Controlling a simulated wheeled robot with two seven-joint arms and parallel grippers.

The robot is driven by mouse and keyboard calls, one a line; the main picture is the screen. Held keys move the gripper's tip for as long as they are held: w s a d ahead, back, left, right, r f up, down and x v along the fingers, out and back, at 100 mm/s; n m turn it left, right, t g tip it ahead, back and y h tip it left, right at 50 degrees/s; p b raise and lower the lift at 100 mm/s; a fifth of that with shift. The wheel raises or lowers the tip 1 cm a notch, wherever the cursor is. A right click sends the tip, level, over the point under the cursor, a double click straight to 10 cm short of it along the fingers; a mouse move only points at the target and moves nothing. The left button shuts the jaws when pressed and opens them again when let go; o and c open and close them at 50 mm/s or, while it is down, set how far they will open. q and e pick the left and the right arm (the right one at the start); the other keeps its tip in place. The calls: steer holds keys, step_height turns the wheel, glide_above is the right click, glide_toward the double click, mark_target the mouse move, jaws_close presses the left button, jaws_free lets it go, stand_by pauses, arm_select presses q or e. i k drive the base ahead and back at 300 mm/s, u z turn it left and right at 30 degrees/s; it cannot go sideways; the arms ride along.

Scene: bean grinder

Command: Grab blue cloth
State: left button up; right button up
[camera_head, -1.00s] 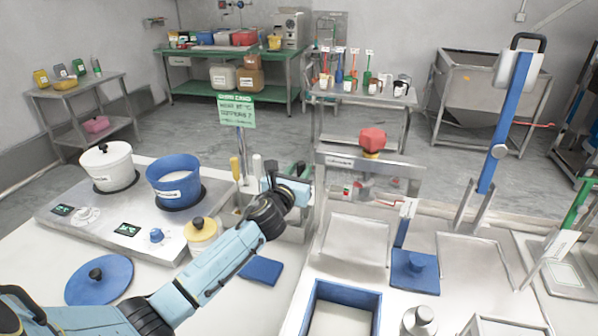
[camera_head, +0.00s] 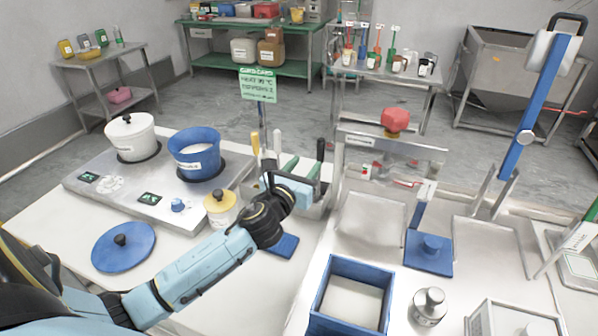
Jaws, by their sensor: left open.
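The blue cloth (camera_head: 285,246) lies flat and folded on the white table, right of the yellow-lidded jar and left of the blue square container. My left arm partly covers its left side. My left gripper (camera_head: 312,188) is open and empty, above and beyond the cloth, near the tool holder behind it. My right gripper is not in view.
A steel stove (camera_head: 140,192) with a white pot (camera_head: 130,140) and a blue pot (camera_head: 196,158) stands at left. A blue lid (camera_head: 122,248) lies in front. The yellow-lidded jar (camera_head: 220,208) is beside my arm. A blue square container (camera_head: 350,297) stands right of the cloth.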

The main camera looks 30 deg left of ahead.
mark_target(285, 249)
steer(key=u, duration=1.3)
